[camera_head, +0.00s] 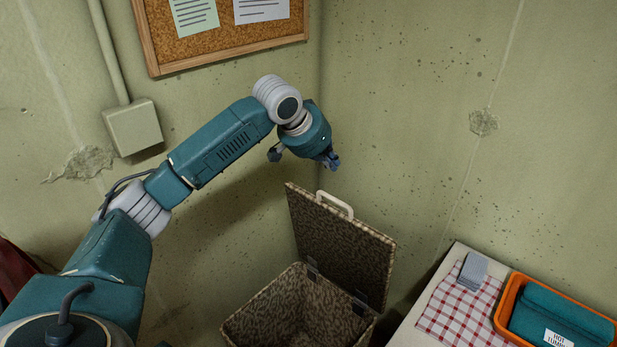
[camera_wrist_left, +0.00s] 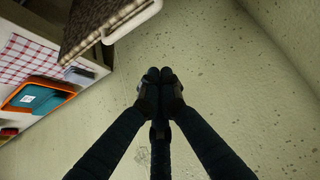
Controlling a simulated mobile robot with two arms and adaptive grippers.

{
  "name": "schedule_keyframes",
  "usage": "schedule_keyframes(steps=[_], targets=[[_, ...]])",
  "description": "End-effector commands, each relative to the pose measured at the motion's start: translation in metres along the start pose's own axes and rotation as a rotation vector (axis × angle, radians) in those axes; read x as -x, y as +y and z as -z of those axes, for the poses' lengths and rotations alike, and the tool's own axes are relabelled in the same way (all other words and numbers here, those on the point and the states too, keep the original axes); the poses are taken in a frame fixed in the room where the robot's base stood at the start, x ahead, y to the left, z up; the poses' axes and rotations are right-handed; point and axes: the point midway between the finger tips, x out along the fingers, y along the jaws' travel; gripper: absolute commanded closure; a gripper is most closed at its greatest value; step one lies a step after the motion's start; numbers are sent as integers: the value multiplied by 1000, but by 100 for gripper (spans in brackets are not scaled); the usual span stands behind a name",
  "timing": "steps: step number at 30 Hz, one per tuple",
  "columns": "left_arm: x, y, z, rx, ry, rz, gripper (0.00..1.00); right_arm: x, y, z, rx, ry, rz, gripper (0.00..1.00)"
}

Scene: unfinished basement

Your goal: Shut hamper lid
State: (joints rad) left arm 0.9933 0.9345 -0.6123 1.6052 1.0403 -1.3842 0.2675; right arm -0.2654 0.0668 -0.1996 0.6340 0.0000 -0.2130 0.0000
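The hamper (camera_head: 262,312) is a brown patterned woven box at the bottom of the head view, with its lower part cut off by the frame. Its lid (camera_head: 340,245) stands open and upright on dark hinges, with a pale handle (camera_head: 335,204) along its top edge. In the left wrist view the lid (camera_wrist_left: 92,22) and handle (camera_wrist_left: 131,22) show at the upper left. My left gripper (camera_head: 332,161) is above the lid's top edge, apart from it. Its fingertips (camera_wrist_left: 160,75) are together with nothing between them. My right gripper is in neither view.
A white table (camera_head: 408,334) at the lower right carries a red checked cloth (camera_head: 462,311), a grey block (camera_head: 473,271) and an orange tray (camera_head: 507,304) with a teal bundle (camera_head: 560,316). Walls meet behind the hamper. A cork board (camera_head: 226,41) and conduit box (camera_head: 133,127) are on the left wall.

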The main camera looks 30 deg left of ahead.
Motion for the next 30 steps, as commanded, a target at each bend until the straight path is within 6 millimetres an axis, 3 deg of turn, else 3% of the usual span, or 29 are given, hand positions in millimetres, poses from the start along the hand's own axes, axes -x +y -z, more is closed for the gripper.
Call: schedule_keyframes(steps=[5, 9, 12, 16, 21, 25, 30], targets=[[-9, 5, 1, -6, -11, 0, 100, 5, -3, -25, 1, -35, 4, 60], [-31, 5, 0, -4, -15, 0, 100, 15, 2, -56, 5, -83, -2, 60], [-51, 5, 0, -4, -14, 0, 100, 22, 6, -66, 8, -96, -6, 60], [-75, 5, 0, -5, -13, 1, 100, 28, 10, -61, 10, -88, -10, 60], [-102, 4, 0, -5, -11, 1, 100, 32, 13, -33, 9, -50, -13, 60], [-92, 3, -19, -9, -12, 3, 100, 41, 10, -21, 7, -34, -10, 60], [-87, 3, -34, -8, -10, 3, 100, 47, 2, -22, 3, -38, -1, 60]])
